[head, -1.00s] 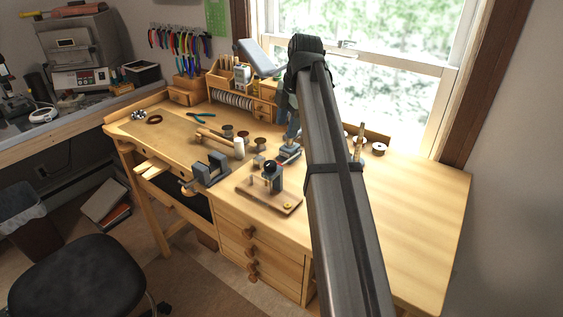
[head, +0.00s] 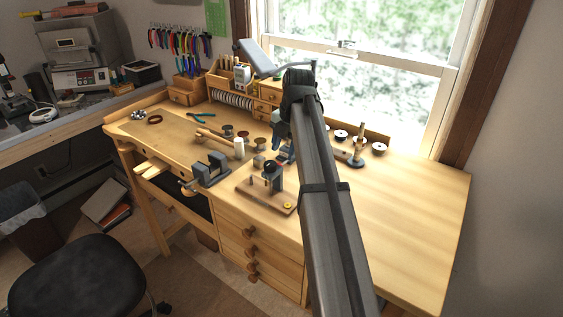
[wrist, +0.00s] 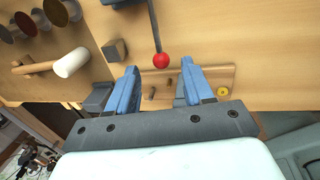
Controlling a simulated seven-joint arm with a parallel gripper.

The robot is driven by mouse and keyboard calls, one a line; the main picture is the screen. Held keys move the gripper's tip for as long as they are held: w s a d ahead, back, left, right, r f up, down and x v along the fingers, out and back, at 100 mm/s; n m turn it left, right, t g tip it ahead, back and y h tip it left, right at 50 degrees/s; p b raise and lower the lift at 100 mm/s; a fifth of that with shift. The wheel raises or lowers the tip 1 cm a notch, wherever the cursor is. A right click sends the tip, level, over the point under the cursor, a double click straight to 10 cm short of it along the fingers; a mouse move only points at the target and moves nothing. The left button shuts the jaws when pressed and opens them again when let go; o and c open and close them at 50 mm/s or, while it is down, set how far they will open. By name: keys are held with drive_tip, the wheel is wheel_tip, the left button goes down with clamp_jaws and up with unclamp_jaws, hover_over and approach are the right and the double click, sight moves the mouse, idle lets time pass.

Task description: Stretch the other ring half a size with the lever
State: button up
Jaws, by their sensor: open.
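The ring stretcher (head: 271,178) stands on its wooden board (head: 250,195) near the bench's front edge; the board also shows in the wrist view (wrist: 205,76). Its lever, a thin rod (wrist: 154,25), comes down from the top of the wrist view to a red ball knob (wrist: 161,61). My gripper (wrist: 159,70) is open, with a blue finger on either side of the knob and a gap to each. I cannot tell whether the knob is at fingertip depth. A small yellow round piece (wrist: 223,92) sits at the board's right end. No ring is clearly seen; my arm hides part of the area.
Left of the stretcher are a grey vise-like block (head: 211,170), a white cylinder (head: 239,148) and several spools (head: 261,143). A post on a round base (head: 357,158) stands right of my arm. The right bench top is clear.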

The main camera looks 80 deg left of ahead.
sight(282, 164)
drive_tip(key=shift+s+a+f, duration=0.15)
drive_tip(key=shift+f, duration=0.8)
drive_tip(key=shift+s+a+f, duration=0.1)
drive_tip(key=shift+f, duration=0.85)
drive_tip(key=shift+s+a+f, duration=0.15)
drive_tip(key=shift+f, duration=0.8)
clamp_jaws()
